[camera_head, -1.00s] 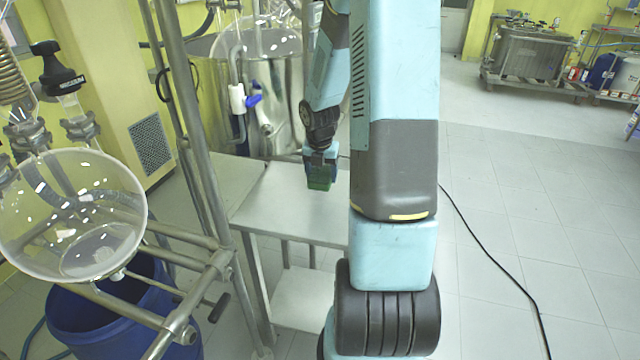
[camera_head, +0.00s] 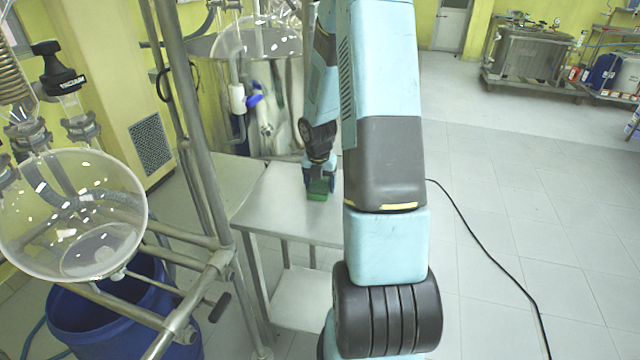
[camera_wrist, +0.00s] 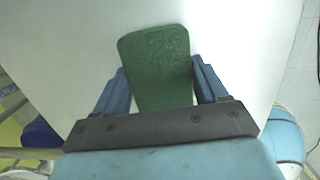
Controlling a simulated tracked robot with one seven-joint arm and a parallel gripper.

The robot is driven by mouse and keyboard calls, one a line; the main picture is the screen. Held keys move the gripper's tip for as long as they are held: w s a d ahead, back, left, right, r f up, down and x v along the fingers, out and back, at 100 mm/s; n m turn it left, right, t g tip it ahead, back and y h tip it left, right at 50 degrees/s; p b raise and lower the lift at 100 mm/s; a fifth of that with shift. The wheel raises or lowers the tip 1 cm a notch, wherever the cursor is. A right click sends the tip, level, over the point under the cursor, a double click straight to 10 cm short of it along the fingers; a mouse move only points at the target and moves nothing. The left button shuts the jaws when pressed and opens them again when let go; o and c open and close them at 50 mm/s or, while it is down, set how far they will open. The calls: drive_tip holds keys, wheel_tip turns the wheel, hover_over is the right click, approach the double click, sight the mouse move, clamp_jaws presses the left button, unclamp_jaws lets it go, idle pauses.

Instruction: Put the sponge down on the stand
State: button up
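The green sponge (camera_head: 320,188) is between the fingers of my gripper (camera_head: 319,178). In the wrist view the sponge (camera_wrist: 158,68) reaches out past the blue fingers (camera_wrist: 160,68), which lie against its two sides. My gripper is shut on it. The stand (camera_head: 275,205) is a metal table with a bare flat top and a lower shelf. The sponge is over the stand's top, very close to it or touching it; I cannot tell which. The stand's right part is hidden behind my arm.
A metal frame (camera_head: 205,180) with a round glass vessel (camera_head: 75,215) stands at the left, above a blue bin (camera_head: 120,310). A steel reactor (camera_head: 280,100) stands behind the stand. A black cable (camera_head: 500,270) lies on the open floor at the right.

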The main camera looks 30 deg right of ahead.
sight(319, 186)
drive_tip(key=o, duration=0.4)
drive_tip(key=s+a+r+m, duration=0.2)
drive_tip(key=a+r+m, duration=0.1)
drive_tip(key=r, duration=0.7)
drive_tip(key=s+a+r+m, duration=0.3)
drive_tip(key=r, duration=0.7)
drive_tip(key=shift+s+a+r+m+t+y, duration=0.2)
drive_tip(key=shift+s+a+r+m+t, duration=0.55)
drive_tip(key=shift+s+a+r+m, duration=2.1)
drive_tip(key=shift+s+a+r+m+t+y, duration=0.2)
drive_tip(key=shift+s+a+r+m+t, duration=0.95)
drive_tip(key=shift+s+m, duration=2.85)
drive_tip(key=shift+s+a+r+m+t+y, duration=0.2)
drive_tip(key=shift+s+a+r+m+t, duration=0.1)
drive_tip(key=shift+s+a+r+m, duration=2.55)
